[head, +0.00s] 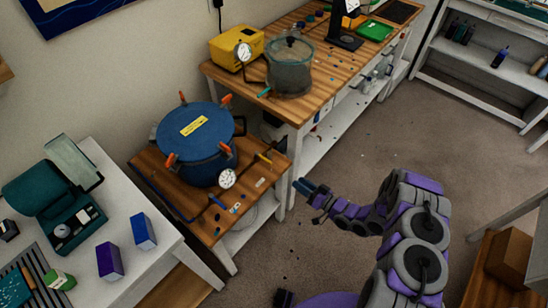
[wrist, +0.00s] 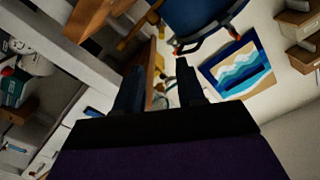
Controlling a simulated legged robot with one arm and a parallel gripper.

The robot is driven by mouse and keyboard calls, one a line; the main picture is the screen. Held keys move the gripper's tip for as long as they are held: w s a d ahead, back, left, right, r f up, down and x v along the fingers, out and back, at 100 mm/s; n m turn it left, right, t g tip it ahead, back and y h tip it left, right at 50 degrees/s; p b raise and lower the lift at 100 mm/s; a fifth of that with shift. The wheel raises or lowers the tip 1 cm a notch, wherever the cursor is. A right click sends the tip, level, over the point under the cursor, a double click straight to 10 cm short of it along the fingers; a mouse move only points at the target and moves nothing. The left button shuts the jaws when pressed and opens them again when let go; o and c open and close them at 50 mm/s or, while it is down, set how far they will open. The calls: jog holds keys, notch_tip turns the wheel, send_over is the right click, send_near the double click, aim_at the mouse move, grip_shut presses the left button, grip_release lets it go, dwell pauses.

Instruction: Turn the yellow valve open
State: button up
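The yellow valve handle (head: 264,157) is small and sits to the right of the gauge on the blue pressure pot (head: 194,130), above the wooden table. In the wrist view a yellow piece (wrist: 127,42) shows near the pot (wrist: 195,18); I cannot tell for sure that it is the valve. My gripper (head: 305,188) is off the table's right edge, to the lower right of the valve and apart from it. In the wrist view its two dark fingers (wrist: 157,85) stand apart with nothing held between them.
The pot stands on a low wooden table (head: 150,172) with a white gauge (head: 227,179) and a blue handle (head: 217,202). A taller bench (head: 325,75) behind holds a clear pot (head: 290,66) and a yellow pump (head: 235,45). Open carpet (head: 400,140) lies right.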

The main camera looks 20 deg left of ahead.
aim_at(259, 155)
jog(key=b+x, duration=0.3)
jog(key=x, duration=1.4)
jog(key=shift+a, duration=0.2)
jog(key=shift+c, duration=0.2)
grip_shut()
